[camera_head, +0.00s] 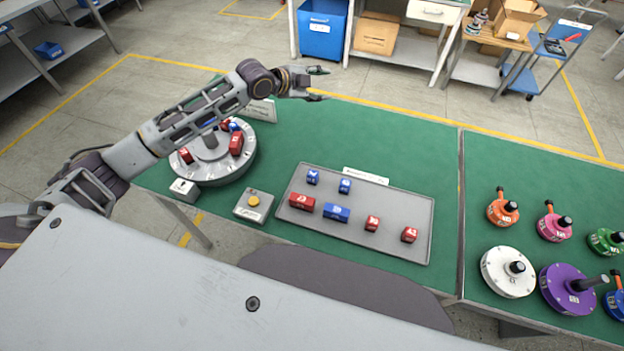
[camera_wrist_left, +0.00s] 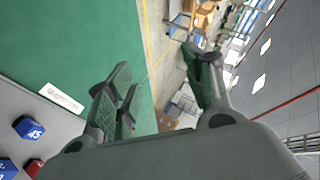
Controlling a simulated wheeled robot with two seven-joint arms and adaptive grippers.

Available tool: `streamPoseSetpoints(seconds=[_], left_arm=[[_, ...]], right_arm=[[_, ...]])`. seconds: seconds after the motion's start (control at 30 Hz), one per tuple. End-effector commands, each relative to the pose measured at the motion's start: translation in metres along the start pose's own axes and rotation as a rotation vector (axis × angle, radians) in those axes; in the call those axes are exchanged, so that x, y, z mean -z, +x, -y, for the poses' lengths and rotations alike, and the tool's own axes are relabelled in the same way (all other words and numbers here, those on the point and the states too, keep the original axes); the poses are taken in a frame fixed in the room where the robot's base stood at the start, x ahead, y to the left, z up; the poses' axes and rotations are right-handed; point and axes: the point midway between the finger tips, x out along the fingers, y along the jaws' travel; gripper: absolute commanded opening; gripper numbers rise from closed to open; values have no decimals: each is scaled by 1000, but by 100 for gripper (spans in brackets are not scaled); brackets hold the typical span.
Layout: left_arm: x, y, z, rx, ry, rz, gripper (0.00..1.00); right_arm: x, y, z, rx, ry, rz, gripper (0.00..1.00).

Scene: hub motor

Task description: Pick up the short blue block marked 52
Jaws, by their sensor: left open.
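Two short blue blocks, one on the left (camera_head: 313,176) and one on the right (camera_head: 345,185), stand at the back of the grey tray (camera_head: 410,195) in the head view. Their marks are too small to read there, so I cannot tell which is 52. In the left wrist view a blue block marked 45 (camera_wrist_left: 28,128) stands near a white label, and another blue block (camera_wrist_left: 6,169) is cut off by the edge, its mark unclear. My left gripper (camera_head: 319,84) is open and empty, above and beyond the tray near the table's far edge. My right gripper is not in view.
The tray also holds a longer blue block (camera_head: 336,213) and several red blocks. A grey turntable (camera_head: 212,170) with blocks stands at left, by a yellow-button box (camera_head: 253,204). Several coloured motors, including a purple one (camera_head: 566,288), stand at right. Green table behind the tray is clear.

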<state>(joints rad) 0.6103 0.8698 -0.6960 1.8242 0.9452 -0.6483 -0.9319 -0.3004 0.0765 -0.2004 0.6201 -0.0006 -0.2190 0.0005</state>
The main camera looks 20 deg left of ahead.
Motion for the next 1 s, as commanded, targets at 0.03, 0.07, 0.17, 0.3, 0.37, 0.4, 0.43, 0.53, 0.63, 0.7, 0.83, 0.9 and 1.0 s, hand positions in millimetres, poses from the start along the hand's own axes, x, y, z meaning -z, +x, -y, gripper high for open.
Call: streamPoseSetpoints(seconds=[0.03,0.07,0.17,0.3,0.37,0.4,0.43,0.53,0.63,0.7,0.83,0.9,1.0], left_arm=[[-2,0,-10,-45,-25,9,52],[-3,-1,-16,-74,-40,15,52],[-6,-3,-38,-173,-87,32,52],[-7,-11,-69,-313,-142,52,52],[-7,-16,-81,-373,-162,60,52],[-7,-19,-90,-413,-173,65,52],[-6,-22,-96,-443,-182,68,52],[-6,-32,-115,-542,-203,82,52],[-6,-44,-133,-639,-217,96,52],[-6,-54,-144,-704,-221,110,52],[-11,-70,-161,-806,-214,147,52],[-15,-77,-167,-845,-205,168,52],[-19,-84,-173,-885,-196,190,52]], right_arm=[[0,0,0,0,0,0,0],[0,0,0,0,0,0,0],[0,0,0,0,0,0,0],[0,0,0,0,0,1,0],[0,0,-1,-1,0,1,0],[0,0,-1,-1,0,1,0],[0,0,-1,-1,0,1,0],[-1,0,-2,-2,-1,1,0],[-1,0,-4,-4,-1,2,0],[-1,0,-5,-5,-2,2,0],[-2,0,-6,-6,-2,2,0],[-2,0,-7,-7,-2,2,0],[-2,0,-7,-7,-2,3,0]])
